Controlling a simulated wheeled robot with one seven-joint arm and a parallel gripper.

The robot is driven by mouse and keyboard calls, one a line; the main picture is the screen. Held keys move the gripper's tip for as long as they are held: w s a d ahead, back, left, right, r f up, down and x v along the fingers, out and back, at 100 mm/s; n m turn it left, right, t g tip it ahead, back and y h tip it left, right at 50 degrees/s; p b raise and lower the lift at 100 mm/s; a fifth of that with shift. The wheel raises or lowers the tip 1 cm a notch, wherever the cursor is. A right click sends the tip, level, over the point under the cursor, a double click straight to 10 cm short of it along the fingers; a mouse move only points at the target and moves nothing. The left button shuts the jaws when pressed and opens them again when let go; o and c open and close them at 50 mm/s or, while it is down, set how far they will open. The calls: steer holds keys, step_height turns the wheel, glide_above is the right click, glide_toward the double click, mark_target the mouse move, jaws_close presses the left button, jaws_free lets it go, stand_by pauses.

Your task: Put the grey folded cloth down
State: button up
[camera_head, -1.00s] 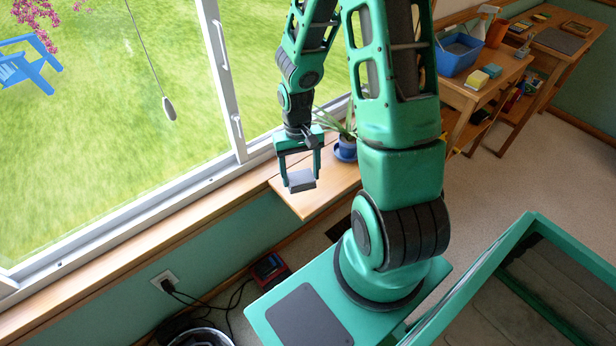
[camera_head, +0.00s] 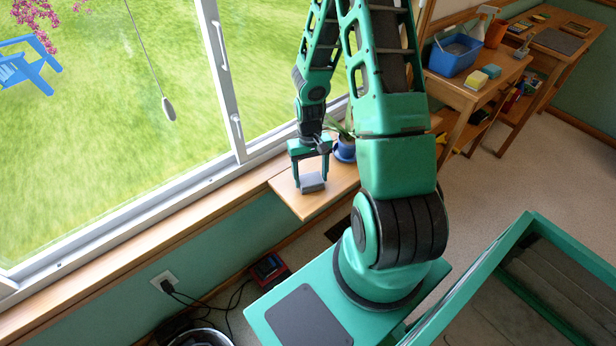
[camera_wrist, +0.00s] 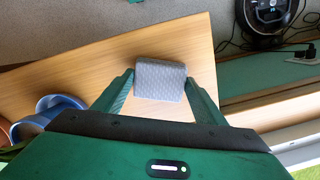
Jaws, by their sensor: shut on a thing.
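The grey folded cloth (camera_head: 312,182) is between the fingertips of my gripper (camera_head: 311,178), over the small wooden shelf (camera_head: 302,205) by the window. In the wrist view the cloth (camera_wrist: 160,79) is a light grey patterned block, with a green finger of my gripper (camera_wrist: 158,85) on each side. My gripper is shut on it. The wooden surface (camera_wrist: 190,40) lies beneath the cloth. I cannot tell whether the cloth touches the wood.
A plant in a blue pot (camera_head: 345,148) stands on the shelf close behind my gripper; blue pottery (camera_wrist: 50,110) shows in the wrist view. The window frame (camera_head: 230,120) runs alongside. Bare wood lies in front of the cloth. A blue bin (camera_head: 455,54) stands on a far table.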

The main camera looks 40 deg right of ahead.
mark_target(309, 176)
steer(key=shift+f, duration=0.15)
steer(key=o, duration=1.1)
step_height(309, 176, up, 11)
steer(key=w, duration=0.1)
steer(key=s+d+r+m+h, duration=0.1)
steer(key=s+r, duration=0.3)
steer(key=r, duration=0.4)
steer(key=s+d+r, duration=0.1)
steer(key=s+r, duration=0.4)
steer(key=r, duration=0.2)
steer(key=s+a+r, duration=0.1)
steer(key=s+r, duration=0.3)
steer(key=s, duration=0.2)
steer(key=s+a+r+m+t, duration=0.1)
steer(key=s+a+r, duration=0.1)
steer(key=s, duration=0.5)
steer(key=shift+r+y, duration=0.4)
steer(key=shift+r, duration=0.45)
